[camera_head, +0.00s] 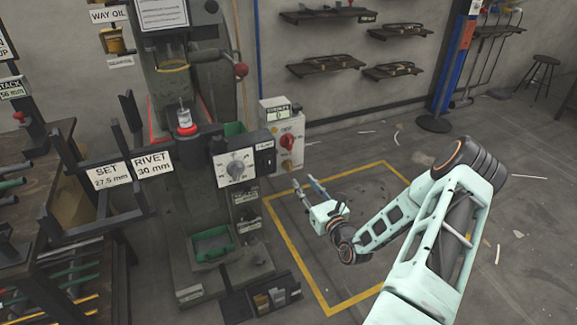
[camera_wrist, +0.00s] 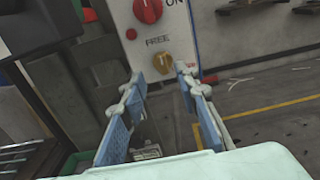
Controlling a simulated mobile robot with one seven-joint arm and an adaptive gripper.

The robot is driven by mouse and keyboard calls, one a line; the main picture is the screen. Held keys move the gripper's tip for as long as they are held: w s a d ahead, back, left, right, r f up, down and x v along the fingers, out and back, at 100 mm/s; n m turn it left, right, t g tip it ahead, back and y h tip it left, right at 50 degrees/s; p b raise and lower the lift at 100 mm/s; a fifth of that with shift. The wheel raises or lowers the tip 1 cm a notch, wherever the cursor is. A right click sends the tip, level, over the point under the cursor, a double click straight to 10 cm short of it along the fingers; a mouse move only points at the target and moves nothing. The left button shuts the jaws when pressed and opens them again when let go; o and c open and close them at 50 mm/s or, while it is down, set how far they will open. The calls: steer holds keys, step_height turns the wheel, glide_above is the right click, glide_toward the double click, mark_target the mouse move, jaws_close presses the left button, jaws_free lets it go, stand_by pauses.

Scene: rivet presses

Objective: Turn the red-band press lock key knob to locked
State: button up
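The press (camera_head: 187,130) with a red ring stands left of centre in the head view. On its right side is a pale control box (camera_head: 268,112) with a large red knob (camera_head: 288,141). Below it sits a small amber knob (camera_wrist: 161,62), with the word FREE printed above it in the wrist view. I take this as the lock key knob; its grip looks roughly upright. My gripper (camera_head: 306,185) is open and empty, in front of and below the box. In the wrist view its blue fingers (camera_wrist: 159,76) point at the amber knob, one to each side, apparently short of it.
A dial panel (camera_head: 236,167) juts out left of the box. A rack (camera_head: 60,190) stands at the left. The yellow-marked floor (camera_head: 367,290) at the right is mostly open.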

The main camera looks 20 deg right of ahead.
mark_target(290, 165)
steer(key=w+b, duration=0.3)
steer(key=w, duration=0.7)
steer(key=shift+w+a, duration=0.15)
steer(key=shift+w, duration=0.2)
steer(key=shift+c, duration=0.3)
jaws_close()
